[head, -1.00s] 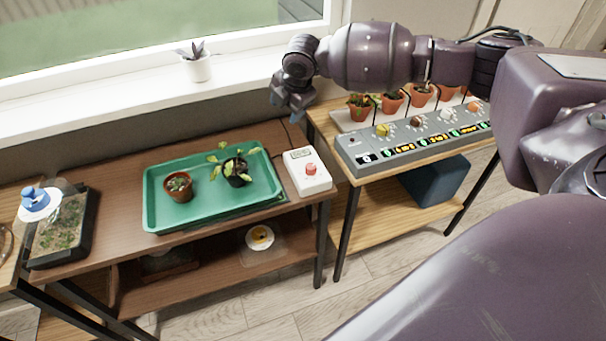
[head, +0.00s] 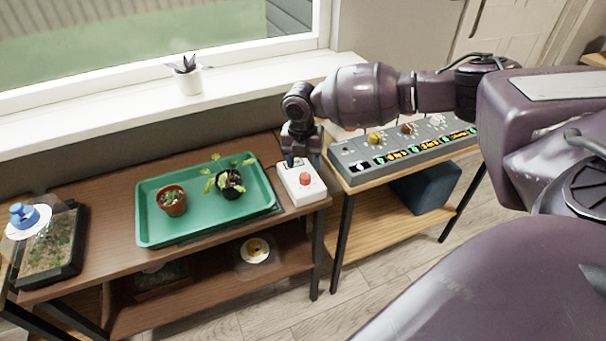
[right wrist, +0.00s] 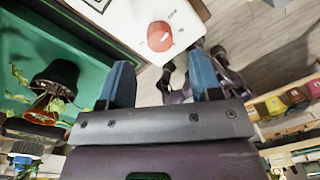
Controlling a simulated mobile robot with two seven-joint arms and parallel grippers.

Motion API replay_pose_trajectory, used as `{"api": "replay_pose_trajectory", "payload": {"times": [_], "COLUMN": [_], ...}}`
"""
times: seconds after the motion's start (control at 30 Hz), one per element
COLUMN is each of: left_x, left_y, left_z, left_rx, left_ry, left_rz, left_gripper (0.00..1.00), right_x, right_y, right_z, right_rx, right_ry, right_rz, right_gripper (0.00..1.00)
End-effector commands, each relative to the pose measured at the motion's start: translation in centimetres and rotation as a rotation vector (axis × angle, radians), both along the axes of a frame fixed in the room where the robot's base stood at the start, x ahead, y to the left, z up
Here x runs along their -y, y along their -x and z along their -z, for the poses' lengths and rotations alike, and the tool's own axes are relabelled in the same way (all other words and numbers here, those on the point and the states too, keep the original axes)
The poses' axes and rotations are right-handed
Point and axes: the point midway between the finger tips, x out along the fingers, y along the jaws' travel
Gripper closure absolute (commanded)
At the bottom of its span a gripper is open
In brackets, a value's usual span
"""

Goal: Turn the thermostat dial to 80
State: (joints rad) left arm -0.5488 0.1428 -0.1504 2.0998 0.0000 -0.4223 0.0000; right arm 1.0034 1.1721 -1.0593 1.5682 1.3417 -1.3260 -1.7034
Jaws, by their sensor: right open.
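The thermostat is a white box (head: 310,192) with a red dial (head: 305,179), at the right end of the brown table. My right gripper (head: 303,160) is just behind and above the box, pointing down, with its blue fingers partly in front of the box's far edge. In the right wrist view the red dial (right wrist: 160,36) lies beyond the two blue fingertips (right wrist: 162,80), which are spread apart with nothing between them. The gripper does not touch the dial. Small scale marks show beside the dial but are too small to read. My left gripper is not in view.
A green tray (head: 152,232) with two potted plants stands left of the thermostat. A grey control panel (head: 349,165) with several knobs is on the right table. A white pot (head: 187,80) stands on the windowsill.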

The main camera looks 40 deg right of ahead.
Motion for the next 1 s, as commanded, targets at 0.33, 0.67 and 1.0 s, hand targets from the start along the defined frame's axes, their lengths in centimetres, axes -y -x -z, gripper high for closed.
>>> {"api": "replay_pose_trajectory", "payload": {"times": [0.33, 0.67, 1.0], "left_x": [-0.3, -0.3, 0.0], "left_y": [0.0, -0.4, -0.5], "left_z": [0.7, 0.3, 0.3], "left_rx": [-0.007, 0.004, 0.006], "left_ry": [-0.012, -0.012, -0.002], "left_rz": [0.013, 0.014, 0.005], "left_gripper": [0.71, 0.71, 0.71], "right_x": [0.1, 0.1, 0.2], "right_y": [0.1, 0.1, 0.1], "right_z": [4.5, 4.9, 4.9], "right_rx": [-0.001, 0.002, 0.002], "right_ry": [0.000, -0.001, -0.001], "right_rz": [0.001, 0.001, 0.002], "right_gripper": [0.42, 0.42, 0.82]}}
